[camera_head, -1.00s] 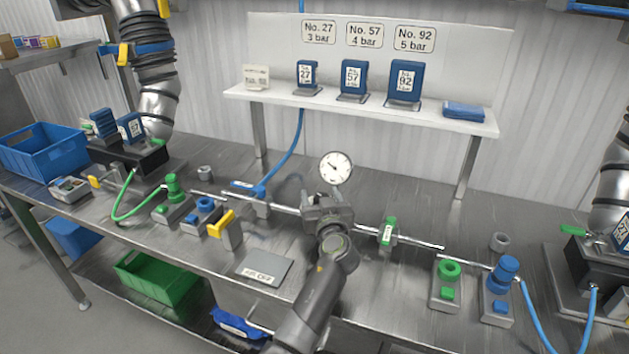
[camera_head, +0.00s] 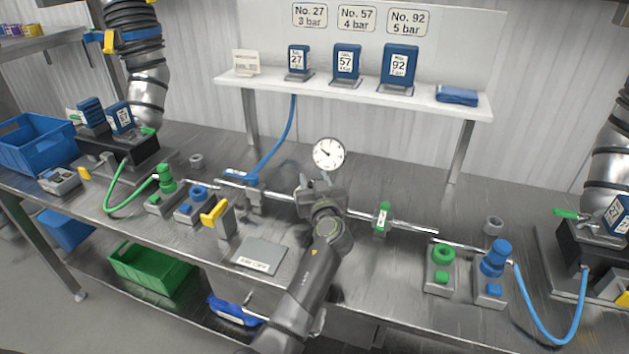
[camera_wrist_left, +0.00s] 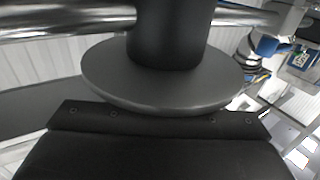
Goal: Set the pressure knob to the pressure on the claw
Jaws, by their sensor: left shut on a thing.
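The round white pressure gauge (camera_head: 328,154) stands on the metal pipe at the middle of the bench; its needle leans to the upper left, but its numbers are too small to read. My left gripper (camera_head: 322,198) is just below the gauge and shut on the pressure knob. In the left wrist view the knob (camera_wrist_left: 160,85) is a dark grey disc under a dark cylinder, against my gripper's black front. In the head view my gripper hides the knob. Blue numbered blocks 27 (camera_head: 299,60), 57 (camera_head: 347,62) and 92 (camera_head: 399,66) stand on the shelf. My right gripper is out of view.
Signs pair No. 27 (camera_head: 310,15) with 3 bar, No. 57 (camera_head: 356,18) with 4 bar and No. 92 (camera_head: 408,21) with 5 bar. A yellow lever (camera_head: 214,214), a green pipe valve (camera_head: 382,217) and a grey plate (camera_head: 258,255) are nearby.

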